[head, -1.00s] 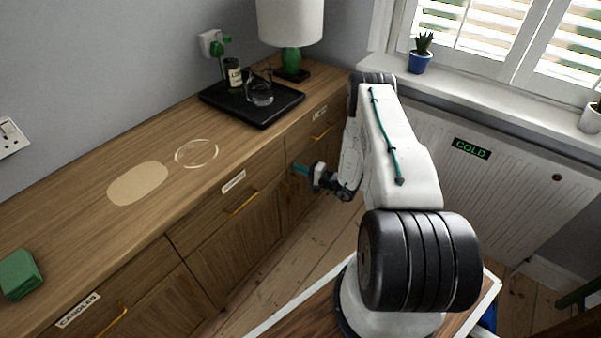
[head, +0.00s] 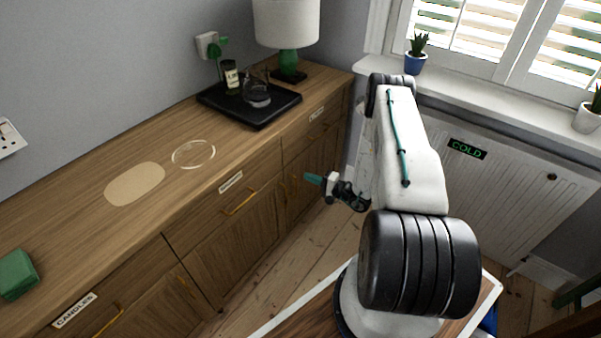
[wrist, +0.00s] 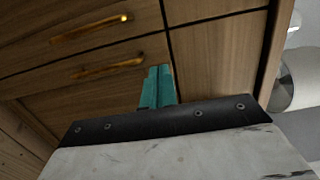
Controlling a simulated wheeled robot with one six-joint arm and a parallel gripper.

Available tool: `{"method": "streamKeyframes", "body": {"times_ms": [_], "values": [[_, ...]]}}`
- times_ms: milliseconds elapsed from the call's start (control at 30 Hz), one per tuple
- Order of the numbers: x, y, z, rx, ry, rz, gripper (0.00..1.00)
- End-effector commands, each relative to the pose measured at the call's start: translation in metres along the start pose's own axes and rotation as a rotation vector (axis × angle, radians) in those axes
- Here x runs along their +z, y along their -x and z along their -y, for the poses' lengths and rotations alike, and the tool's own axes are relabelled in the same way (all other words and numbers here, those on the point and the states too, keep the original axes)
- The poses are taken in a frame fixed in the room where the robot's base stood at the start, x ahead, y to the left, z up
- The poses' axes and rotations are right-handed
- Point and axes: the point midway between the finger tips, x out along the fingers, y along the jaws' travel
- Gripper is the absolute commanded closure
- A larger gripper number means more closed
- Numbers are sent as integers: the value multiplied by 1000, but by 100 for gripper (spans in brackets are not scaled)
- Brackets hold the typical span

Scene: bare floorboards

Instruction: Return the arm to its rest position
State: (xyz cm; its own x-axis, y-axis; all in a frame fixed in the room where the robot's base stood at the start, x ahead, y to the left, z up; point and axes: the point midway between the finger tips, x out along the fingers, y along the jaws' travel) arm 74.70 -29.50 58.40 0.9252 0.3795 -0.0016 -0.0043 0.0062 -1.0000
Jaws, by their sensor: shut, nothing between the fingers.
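My gripper (head: 312,179) is in the middle of the head view, held out to the left of my white arm. It is in front of the wooden sideboard (head: 243,253), below the level of its top. In the wrist view my gripper's teal fingers (wrist: 158,88) lie side by side, shut with nothing between them. They point toward the sideboard's drawer fronts (wrist: 90,45) and brass handles. I cannot tell the exact gap to the wood.
On the sideboard stand a black tray (head: 250,110) with a jar and a glass vessel, a lamp (head: 287,30) and a green block (head: 17,274). A radiator (head: 500,190) and a windowsill with potted plants are at the right. Floorboards show between sideboard and base.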

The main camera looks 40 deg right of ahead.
Motion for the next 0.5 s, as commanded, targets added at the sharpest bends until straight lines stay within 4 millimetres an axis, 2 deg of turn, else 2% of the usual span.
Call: {"method": "streamKeyframes", "body": {"times_ms": [33,200,300,500], "values": [[-2,15,0,-1,-1,-10,100],[1,45,0,-1,-1,-10,100],[3,55,0,-1,-1,-9,100],[5,60,0,-1,-1,-5,100]]}}
